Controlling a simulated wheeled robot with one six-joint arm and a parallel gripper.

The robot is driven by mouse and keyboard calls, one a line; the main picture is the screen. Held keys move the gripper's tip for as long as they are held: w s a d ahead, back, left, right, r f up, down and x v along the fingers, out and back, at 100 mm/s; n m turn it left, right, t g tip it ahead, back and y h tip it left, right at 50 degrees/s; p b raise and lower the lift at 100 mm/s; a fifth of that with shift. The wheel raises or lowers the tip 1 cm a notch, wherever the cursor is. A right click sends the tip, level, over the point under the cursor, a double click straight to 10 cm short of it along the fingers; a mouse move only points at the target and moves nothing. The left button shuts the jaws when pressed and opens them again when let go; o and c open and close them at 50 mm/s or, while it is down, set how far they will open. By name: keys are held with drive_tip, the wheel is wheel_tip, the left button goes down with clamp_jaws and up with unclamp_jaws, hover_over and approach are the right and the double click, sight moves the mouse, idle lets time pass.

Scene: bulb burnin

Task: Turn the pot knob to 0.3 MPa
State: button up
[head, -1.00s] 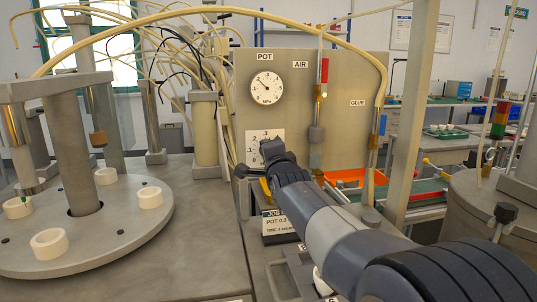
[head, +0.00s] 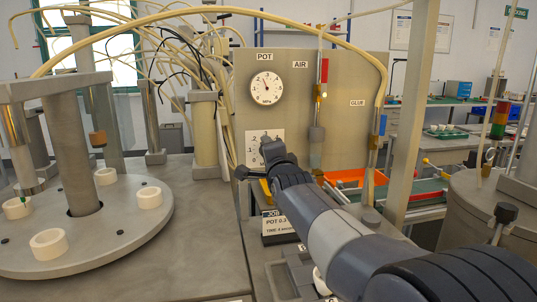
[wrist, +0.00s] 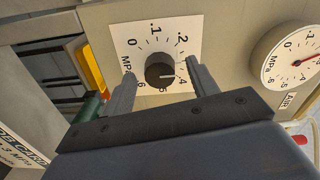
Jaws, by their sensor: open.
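The dark round pot knob (wrist: 160,70) sits on a white square dial plate (wrist: 140,30) on the grey panel. Its pale pointer mark points right in the wrist view, close to the .4 numeral. The .3 numeral is hidden, apparently behind my right finger. My gripper (wrist: 160,76) is open, one finger on each side of the knob, with gaps visible on both sides. In the head view my arm hides the knob, and part of the dial plate (head: 252,140) shows. The pot gauge (head: 266,88) has its needle pointing up, slightly left. It also shows in the wrist view (wrist: 285,50).
A job card (head: 282,228) stands below the panel, partly behind my arm. A round plate (head: 90,245) with white rings fills the left. Vertical air tubing (head: 317,150) and an orange tray (head: 350,178) lie right of the dial.

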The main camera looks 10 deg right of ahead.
drive_tip(key=s, duration=1)
drive_tip(key=shift+w, duration=0.1)
drive_tip(key=w, duration=1)
drive_tip(key=shift+w, duration=0.35)
drive_tip(key=shift+s, duration=0.1)
